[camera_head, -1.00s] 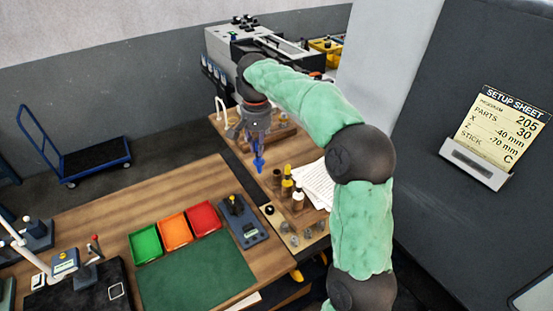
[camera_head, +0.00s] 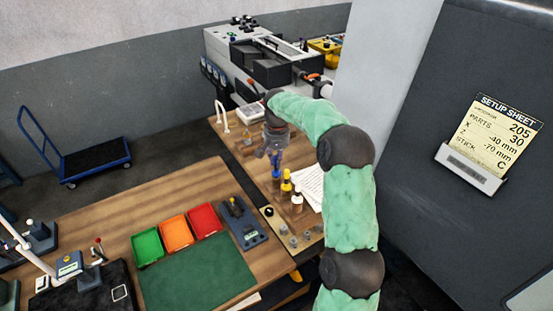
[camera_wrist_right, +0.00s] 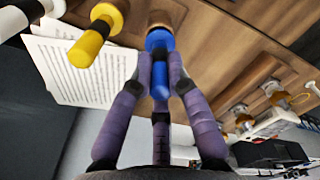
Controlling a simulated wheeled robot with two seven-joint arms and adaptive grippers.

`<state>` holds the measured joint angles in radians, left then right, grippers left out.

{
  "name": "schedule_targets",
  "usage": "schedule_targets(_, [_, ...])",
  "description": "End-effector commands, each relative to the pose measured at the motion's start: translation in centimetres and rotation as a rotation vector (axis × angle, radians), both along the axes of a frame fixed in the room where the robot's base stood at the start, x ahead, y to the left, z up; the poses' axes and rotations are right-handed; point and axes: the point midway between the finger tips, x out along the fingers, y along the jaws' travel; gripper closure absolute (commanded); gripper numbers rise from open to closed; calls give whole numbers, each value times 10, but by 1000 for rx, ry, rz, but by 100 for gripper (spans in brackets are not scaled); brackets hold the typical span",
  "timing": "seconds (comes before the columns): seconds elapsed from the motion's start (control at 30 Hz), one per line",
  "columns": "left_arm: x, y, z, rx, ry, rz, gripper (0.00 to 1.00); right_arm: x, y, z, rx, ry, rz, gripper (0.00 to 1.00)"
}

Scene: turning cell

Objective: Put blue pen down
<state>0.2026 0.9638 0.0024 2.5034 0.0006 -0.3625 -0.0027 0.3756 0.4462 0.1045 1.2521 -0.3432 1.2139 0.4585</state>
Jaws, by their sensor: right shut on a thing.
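The blue pen (camera_head: 277,163) is upright in my right gripper (camera_head: 275,152), at the back table. In the right wrist view the gripper (camera_wrist_right: 160,75) is shut around the pen's narrow blue part (camera_wrist_right: 160,88), and its wider blue part (camera_wrist_right: 160,42) points toward the table. A small brown holder (camera_head: 276,180) is directly below the pen, in line with it. I cannot tell whether the pen's end is in the holder or just above it. My left gripper is not in view.
Beside the pen stand a yellow-topped item (camera_head: 286,186) and a white-topped item (camera_head: 297,199). Printed sheets (camera_head: 311,185) lie to their right. Green, orange and red trays (camera_head: 175,232) and a green mat (camera_head: 195,275) are on the front table. A white hooked stand (camera_head: 222,117) is behind left.

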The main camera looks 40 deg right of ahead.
Motion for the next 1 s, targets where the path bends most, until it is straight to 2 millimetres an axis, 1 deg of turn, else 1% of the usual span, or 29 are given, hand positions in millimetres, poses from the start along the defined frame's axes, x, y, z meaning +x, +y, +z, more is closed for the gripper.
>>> schedule_targets(0.3, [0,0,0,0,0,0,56,0,0,-3,0,0,0,100])
schedule_targets(0.67, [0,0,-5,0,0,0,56,0,0,-13,0,0,0,100])
schedule_targets(0.7, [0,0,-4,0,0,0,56,0,0,-12,0,0,0,72])
schedule_targets(0.73, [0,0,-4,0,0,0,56,0,0,-12,0,0,0,63])
schedule_targets(0.77, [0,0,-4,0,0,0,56,0,0,-12,0,0,0,59])
schedule_targets(1.0, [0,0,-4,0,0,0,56,0,0,-12,1,1,0,59])
